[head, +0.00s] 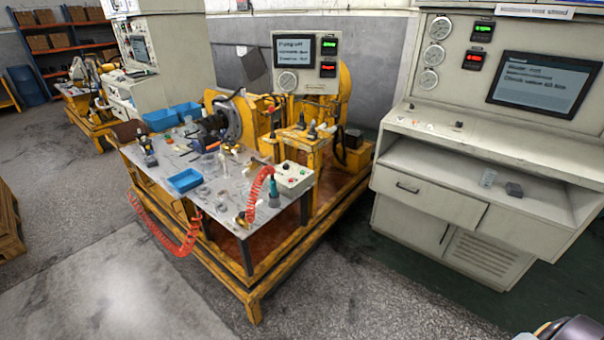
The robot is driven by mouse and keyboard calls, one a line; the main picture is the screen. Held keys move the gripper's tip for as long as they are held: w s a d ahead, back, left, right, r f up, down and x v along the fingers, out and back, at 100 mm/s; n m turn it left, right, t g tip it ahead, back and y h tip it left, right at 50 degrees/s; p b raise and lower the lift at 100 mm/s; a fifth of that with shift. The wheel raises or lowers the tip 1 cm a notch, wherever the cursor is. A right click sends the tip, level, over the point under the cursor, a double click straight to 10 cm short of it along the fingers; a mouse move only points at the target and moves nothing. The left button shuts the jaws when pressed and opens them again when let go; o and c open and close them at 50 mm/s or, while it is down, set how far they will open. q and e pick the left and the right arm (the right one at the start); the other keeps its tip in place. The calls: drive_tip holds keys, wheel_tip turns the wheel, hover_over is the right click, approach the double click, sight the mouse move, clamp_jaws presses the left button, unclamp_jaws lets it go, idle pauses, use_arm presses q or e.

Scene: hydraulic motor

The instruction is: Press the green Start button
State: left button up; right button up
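A pale control box (293,179) with small red and dark buttons sits at the right end of the metal worktable. Its buttons are too small for me to read any label or pick out a green Start button. A tall grey console (480,150) stands at the right, with a row of small controls on its sloping ledge (440,128), also too small to read. Neither of my grippers shows. A dark rounded part with yellow, probably of my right arm, shows at the bottom right corner.
The worktable (228,212) on a yellow frame carries blue trays (186,180), tools and a coiled red hose (259,190). A screen panel (306,86) with green and red displays stands behind it. The console has gauges and a large screen (543,83). The floor in front is clear.

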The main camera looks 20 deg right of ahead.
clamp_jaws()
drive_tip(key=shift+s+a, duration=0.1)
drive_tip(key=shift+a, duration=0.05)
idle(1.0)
